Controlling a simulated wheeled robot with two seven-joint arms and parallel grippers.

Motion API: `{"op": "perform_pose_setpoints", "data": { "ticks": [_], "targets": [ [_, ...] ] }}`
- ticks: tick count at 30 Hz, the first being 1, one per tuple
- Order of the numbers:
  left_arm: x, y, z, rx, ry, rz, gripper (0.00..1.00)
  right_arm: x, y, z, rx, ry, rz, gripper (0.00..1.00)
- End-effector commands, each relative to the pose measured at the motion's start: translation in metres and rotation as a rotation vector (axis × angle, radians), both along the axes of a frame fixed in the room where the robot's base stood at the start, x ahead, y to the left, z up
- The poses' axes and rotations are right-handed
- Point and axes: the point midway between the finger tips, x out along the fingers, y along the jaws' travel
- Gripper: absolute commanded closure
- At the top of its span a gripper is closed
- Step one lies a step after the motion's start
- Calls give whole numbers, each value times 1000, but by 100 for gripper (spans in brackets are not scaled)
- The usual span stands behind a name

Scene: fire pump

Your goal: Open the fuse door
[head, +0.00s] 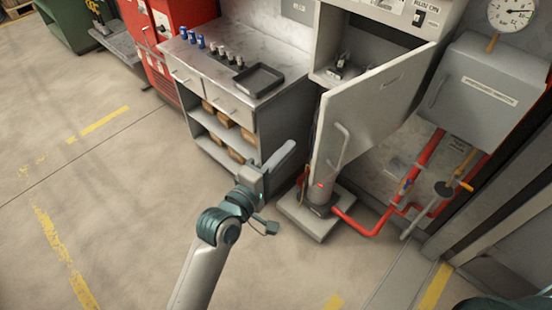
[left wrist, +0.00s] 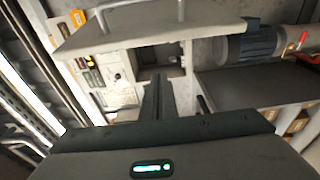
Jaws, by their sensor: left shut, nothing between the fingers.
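The fuse door (head: 375,112) is a light grey panel with a bar handle (head: 338,148). In the head view it stands swung out from the grey cabinet (head: 345,25), with part of the inside showing. Small dark parts (head: 340,66) sit inside. My left gripper (head: 288,153) is shut and empty, left of the door's handle side and apart from the handle in the picture. In the left wrist view, the shut fingers (left wrist: 159,98) point toward the cabinet opening (left wrist: 160,60), and the door (left wrist: 150,32) and its handle (left wrist: 140,10) show at the top. My right gripper is not in view.
A workbench (head: 215,85) with a black tray (head: 258,79) and several small blue and grey items stands left of the cabinet. Red pipes (head: 365,230), a pump (head: 322,195) and a grey box (head: 485,85) lie right and below. The floor at left is clear.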

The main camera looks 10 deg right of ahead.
Motion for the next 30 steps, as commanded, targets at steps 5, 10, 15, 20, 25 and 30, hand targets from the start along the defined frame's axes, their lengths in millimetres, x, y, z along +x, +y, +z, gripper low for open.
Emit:
{"op": "perform_pose_setpoints", "data": {
  "ticks": [5, 10, 15, 20, 25, 30],
  "targets": [
    [20, -19, 3, 0, 0, 0, 100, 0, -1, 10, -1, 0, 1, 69],
    [9, -30, 3, 0, 3, -1, 100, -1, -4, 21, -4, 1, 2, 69],
    [-6, -37, 1, 0, 1, 0, 100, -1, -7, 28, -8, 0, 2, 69],
    [-12, -40, 1, 1, 1, 0, 100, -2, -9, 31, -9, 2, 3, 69],
    [-13, -40, 0, 0, 0, 0, 100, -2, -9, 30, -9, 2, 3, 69],
    [-13, -40, 0, 0, 0, 0, 100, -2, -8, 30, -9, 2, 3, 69]
  ]
}}
